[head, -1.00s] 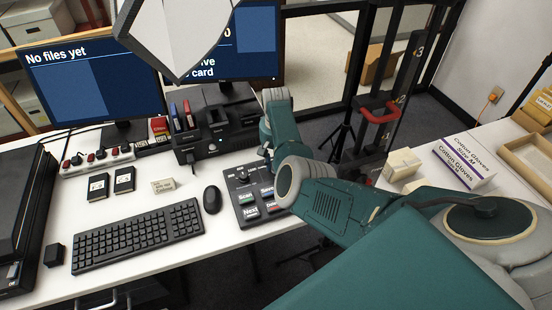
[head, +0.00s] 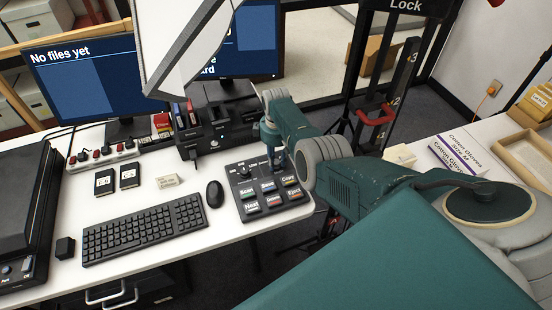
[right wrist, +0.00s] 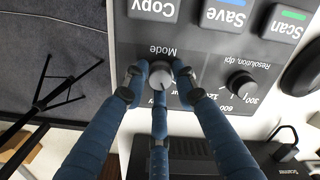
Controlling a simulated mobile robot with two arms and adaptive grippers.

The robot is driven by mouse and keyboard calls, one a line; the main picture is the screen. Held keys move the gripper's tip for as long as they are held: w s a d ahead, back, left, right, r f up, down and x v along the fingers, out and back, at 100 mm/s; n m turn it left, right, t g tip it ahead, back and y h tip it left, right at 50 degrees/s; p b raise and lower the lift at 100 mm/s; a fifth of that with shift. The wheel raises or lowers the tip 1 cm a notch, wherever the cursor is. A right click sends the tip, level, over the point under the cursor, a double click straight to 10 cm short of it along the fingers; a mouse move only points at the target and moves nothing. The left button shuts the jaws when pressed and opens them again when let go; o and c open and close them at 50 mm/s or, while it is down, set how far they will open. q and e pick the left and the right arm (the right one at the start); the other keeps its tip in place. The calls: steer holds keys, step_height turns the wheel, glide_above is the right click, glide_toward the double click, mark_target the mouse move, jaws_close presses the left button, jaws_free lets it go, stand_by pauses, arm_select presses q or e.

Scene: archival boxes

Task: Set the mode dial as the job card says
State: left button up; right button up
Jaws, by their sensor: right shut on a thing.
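The control panel (head: 262,205) is a dark box with several labelled buttons and two dials, on the white desk right of the mouse. In the right wrist view the mode dial (right wrist: 160,78) is a grey knob with a pointer line, beside the printed word Mode. My right gripper (right wrist: 161,84) has its blue fingers around this dial, shut on it. In the head view my right gripper (head: 273,155) comes down on the panel's back right part and hides the dial. A small pale card (head: 168,181) lies left of the mouse; its print is too small to read surely. My left gripper is not in view.
The resolution dial (right wrist: 240,85) is beside the mode dial. The keyboard (head: 145,230), mouse (head: 214,194) and two small black items (head: 129,175) lie on the desk. A dark device (head: 218,128) stands behind the panel. A large pale panel (head: 180,45) covers part of the screens.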

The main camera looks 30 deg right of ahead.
mark_target(276, 162)
steer(key=n, duration=0.6)
steer(key=shift+n, duration=0.3)
stand_by(0.4)
steer(key=o, duration=1.2)
steer(key=shift+c, duration=0.2)
steer(key=shift+r, duration=0.1)
steer(key=shift+r, duration=0.2)
step_height(276, 162, up, 11)
steer(key=shift+r, duration=0.2)
